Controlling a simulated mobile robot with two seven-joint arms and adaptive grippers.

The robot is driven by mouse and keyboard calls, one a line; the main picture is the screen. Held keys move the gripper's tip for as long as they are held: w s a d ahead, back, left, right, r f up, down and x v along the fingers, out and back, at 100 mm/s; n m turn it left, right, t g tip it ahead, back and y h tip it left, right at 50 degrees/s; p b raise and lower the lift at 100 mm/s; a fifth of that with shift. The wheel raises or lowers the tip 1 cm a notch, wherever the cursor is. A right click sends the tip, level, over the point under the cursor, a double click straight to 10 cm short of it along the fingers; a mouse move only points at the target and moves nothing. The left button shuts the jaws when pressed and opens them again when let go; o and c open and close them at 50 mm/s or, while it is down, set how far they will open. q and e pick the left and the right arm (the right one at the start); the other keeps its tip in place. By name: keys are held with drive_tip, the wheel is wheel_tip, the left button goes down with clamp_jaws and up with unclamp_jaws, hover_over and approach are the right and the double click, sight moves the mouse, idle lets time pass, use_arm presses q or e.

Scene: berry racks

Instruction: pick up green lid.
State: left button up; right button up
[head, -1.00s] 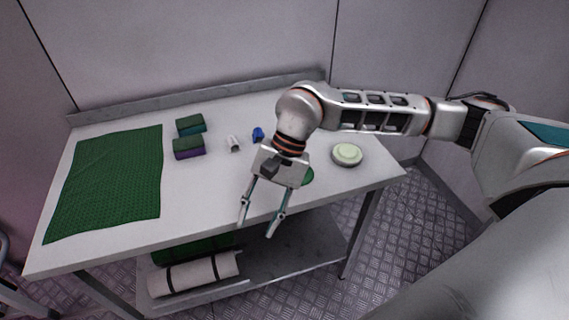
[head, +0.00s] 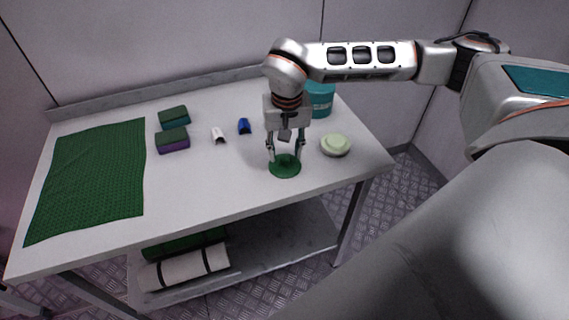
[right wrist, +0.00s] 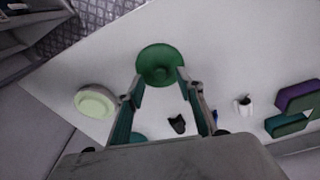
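The green lid (head: 285,167) is a round dark green disc on the table near its front edge. It also shows in the right wrist view (right wrist: 158,64), just beyond the fingertips. My right gripper (head: 285,158) points down over the lid, with its two fingers apart and nothing held between them. In the right wrist view the open fingers (right wrist: 160,76) reach toward the lid's near edge. I cannot tell whether the fingertips touch it. My left gripper is not in view.
A pale green soap on a dish (head: 335,146) sits right of the lid. A teal container (head: 319,99) stands behind my right arm. A white item (head: 218,135), a blue item (head: 244,126), two sponges (head: 173,140) and a green mat (head: 90,180) lie to the left.

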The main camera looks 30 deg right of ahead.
wheel_tip(320, 180, down, 2)
drive_tip(key=shift+w, duration=0.1)
clamp_jaws()
